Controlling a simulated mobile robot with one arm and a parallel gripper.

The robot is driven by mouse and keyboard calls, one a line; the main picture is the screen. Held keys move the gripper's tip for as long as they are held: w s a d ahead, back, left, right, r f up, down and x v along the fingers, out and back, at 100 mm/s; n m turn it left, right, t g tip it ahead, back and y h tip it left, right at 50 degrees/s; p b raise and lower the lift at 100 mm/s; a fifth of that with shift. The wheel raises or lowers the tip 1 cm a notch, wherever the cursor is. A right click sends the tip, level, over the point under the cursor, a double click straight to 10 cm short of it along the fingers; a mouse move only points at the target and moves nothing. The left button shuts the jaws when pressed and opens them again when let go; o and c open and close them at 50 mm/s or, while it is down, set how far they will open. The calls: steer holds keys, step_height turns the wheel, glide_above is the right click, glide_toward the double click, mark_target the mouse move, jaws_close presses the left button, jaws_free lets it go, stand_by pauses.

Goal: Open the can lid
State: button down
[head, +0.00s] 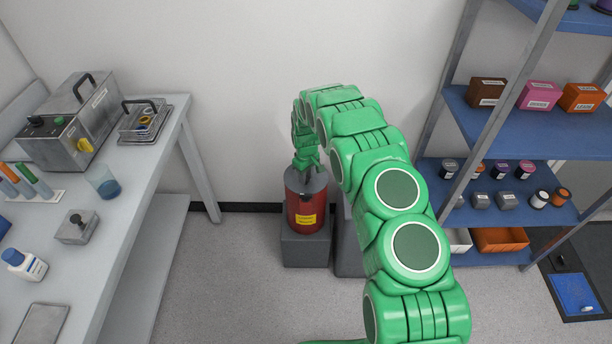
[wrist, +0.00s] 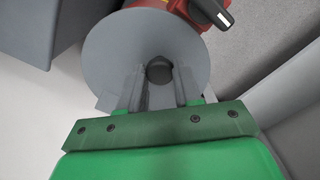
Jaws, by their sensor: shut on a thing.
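The can is a red cylinder (head: 304,208) with a yellow label, standing upright on a grey block. Its grey round lid (head: 294,182) sits on top, and the lid (wrist: 112,50) fills the upper middle of the wrist view. A dark knob (wrist: 159,70) stands at the lid's centre. My gripper (wrist: 160,82) has its two fingers on either side of the knob, shut on it. In the head view my gripper (head: 308,168) is above the can and partly hides the lid. I cannot see any gap between lid and can.
A bench (head: 155,160) on the left holds a metal case (head: 85,115), a wire basket (head: 145,120) and a beaker (head: 103,182). A blue shelf rack (head: 500,200) with boxes and jars stands right. A grey block (head: 348,245) is beside the can's stand. The front floor is clear.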

steer(key=shift+r, duration=0.1)
steer(key=shift+w+a+r+g, duration=0.1)
steer(key=shift+w+r+g, duration=0.35)
steer(key=shift+r+g, duration=0.2)
steer(key=shift+w+a+r+g, duration=0.1)
steer(key=shift+w+r+g, duration=0.35)
steer(key=shift+r+g, duration=0.15)
steer(key=shift+w+a+r+g, duration=0.1)
steer(key=shift+w+r+g, duration=0.25)
steer(key=shift+w+r, duration=0.25)
steer(key=shift+w+r+g, duration=0.1)
steer(key=shift+r+g, duration=0.05)
steer(key=shift+g, duration=0.15)
steer(key=shift+r, duration=0.1)
steer(key=shift+d, duration=0.2)
steer(key=shift+d+r+g, duration=0.2)
steer(key=shift+d+g, duration=0.05)
steer(key=shift+g, duration=0.15)
